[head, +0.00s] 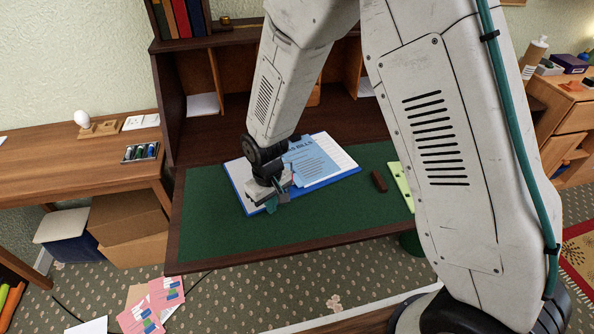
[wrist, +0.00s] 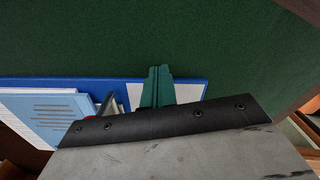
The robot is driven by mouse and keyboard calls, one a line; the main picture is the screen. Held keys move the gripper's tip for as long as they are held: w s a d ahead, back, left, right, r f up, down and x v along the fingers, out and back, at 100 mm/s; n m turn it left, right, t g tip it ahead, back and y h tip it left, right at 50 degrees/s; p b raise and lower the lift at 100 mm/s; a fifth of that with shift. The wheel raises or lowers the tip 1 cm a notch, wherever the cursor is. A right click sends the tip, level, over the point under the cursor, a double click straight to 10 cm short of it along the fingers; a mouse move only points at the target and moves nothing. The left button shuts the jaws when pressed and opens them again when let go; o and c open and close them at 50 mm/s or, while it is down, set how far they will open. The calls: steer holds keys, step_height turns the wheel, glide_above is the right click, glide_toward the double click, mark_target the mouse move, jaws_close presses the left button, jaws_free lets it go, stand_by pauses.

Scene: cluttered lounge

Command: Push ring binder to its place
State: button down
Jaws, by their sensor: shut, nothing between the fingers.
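The ring binder (head: 243,196) lies open on the green desk top (head: 210,228), its blue cover edge showing around white pages, with a light blue paper headed "BILLS" (head: 312,164) on it. My gripper (head: 270,207) is over the binder's near-left part, pointing down, and hides some of it. In the wrist view the shut green fingers (wrist: 158,72) cross the binder's blue edge (wrist: 60,83), with their tips beyond it over bare green. I cannot tell whether they touch the binder. Part of the binder is hidden behind my wrist.
A brown block (head: 379,181) and a light green strip with holes (head: 401,187) lie right of the binder. The green surface left and in front is clear. A wooden side table (head: 60,165) stands left, and pink papers (head: 166,292) lie on the floor.

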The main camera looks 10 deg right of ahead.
steer(key=shift+w, duration=2.35)
steer(key=shift+w+d, duration=0.1)
steer(key=shift+w, duration=0.1)
steer(key=shift+s, duration=0.1)
steer(key=shift+s, duration=0.7)
steer(key=shift+r, duration=3.5)
